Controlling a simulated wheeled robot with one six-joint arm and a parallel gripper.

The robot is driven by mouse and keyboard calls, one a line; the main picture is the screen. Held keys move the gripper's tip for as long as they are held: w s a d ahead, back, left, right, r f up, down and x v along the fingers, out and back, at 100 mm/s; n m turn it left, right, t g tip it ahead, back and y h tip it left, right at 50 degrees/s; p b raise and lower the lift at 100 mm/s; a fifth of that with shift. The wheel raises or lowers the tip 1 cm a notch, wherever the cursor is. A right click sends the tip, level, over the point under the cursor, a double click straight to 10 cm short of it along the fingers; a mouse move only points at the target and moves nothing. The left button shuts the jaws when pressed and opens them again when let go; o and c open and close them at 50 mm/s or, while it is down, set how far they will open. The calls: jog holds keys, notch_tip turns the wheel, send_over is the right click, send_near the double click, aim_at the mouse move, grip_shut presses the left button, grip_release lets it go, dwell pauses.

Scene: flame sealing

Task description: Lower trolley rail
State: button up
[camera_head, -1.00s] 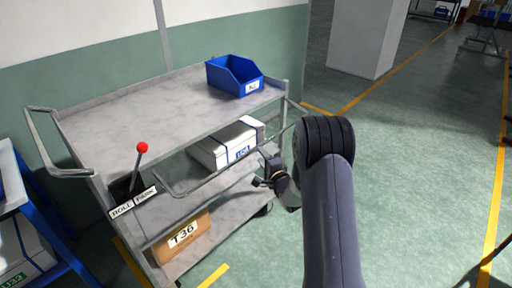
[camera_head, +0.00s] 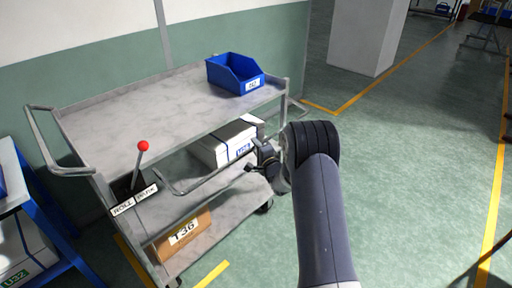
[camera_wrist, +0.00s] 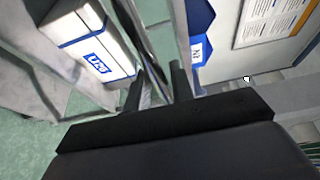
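The grey trolley (camera_head: 120,110) stands against the wall in the head view. Its thin metal rail (camera_head: 205,180) runs along the near side, below the top shelf's edge and in front of the middle opening. My gripper (camera_head: 253,158) is at the right part of this rail. In the wrist view, the rail (camera_wrist: 138,38) runs down toward the space between my gripper's fingers (camera_wrist: 157,88). The fingers are apart. I cannot tell whether they touch the rail. My gripper and arm hide the rail's right end in the head view.
A red-knobbed lever (camera_head: 143,147) stands at the trolley's left end. A blue bin (camera_head: 235,75) sits on the top shelf, a white box (camera_head: 225,145) and a cardboard box (camera_head: 182,238) below. A blue rack (camera_head: 50,215) is at left. Floor at right is clear.

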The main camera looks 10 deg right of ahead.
grip_shut()
jog(key=shift+r, duration=0.1)
notch_tip(320, 180, up, 2)
jog(key=shift+r+g+p, duration=0.1)
jog(key=shift+g+p, duration=0.5)
jog(key=shift+p, duration=0.4)
jog(key=shift+r, duration=0.5)
jog(key=shift+o, duration=1.7)
grip_release()
jog(key=shift+s+d, duration=0.1)
jog(key=b+v, duration=0.1)
jog(key=v, duration=0.9)
jog(key=shift+s+b, duration=0.35)
